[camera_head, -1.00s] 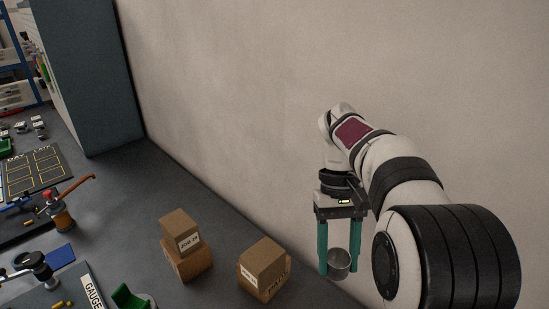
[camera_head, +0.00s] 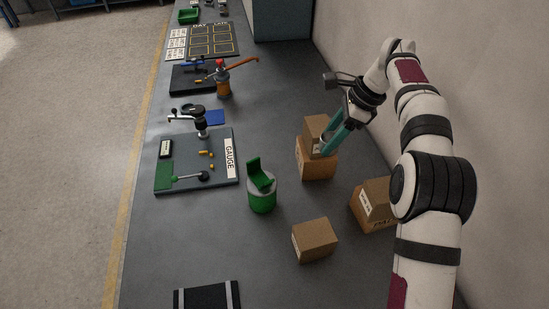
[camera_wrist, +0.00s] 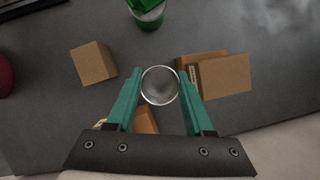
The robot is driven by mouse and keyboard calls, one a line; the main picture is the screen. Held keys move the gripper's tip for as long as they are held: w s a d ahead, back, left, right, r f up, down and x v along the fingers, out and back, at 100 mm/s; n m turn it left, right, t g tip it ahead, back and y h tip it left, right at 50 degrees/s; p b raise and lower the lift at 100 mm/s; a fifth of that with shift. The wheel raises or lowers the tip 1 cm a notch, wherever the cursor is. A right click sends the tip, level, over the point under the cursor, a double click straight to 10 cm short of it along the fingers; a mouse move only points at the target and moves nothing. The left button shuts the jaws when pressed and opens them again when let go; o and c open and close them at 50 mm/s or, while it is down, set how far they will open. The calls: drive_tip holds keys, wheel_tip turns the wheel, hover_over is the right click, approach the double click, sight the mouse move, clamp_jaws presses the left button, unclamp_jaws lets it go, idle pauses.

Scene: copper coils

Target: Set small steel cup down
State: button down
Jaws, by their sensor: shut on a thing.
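The small steel cup (camera_wrist: 160,85) is between the two teal fingers of my gripper (camera_wrist: 160,95) in the wrist view, its round open mouth facing the camera. My gripper is shut on it. In the head view my gripper (camera_head: 330,143) is tilted down and to the left, in front of the stacked cardboard boxes near the wall. The cup (camera_head: 324,145) shows there only as a small grey shape at the fingertips, mostly hidden. It is held above the bench; I cannot tell its exact height.
A green-lidded canister (camera_head: 262,194) and the gauge board (camera_head: 196,160) lie left.

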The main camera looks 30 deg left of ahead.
drive_tip(key=s+a+f+m+t, duration=0.2)
drive_tip(key=a+m, duration=0.3)
drive_tip(key=a, duration=0.8)
drive_tip(key=shift+m, duration=0.3)
drive_tip(key=f, duration=1.8)
drive_tip(key=shift+w+a+f, duration=0.1)
drive_tip(key=shift+a, duration=0.15)
drive_tip(key=shift+f, duration=0.1)
drive_tip(key=c, duration=0.6)
unclamp_jaws()
drive_tip(key=shift+o, duration=0.2)
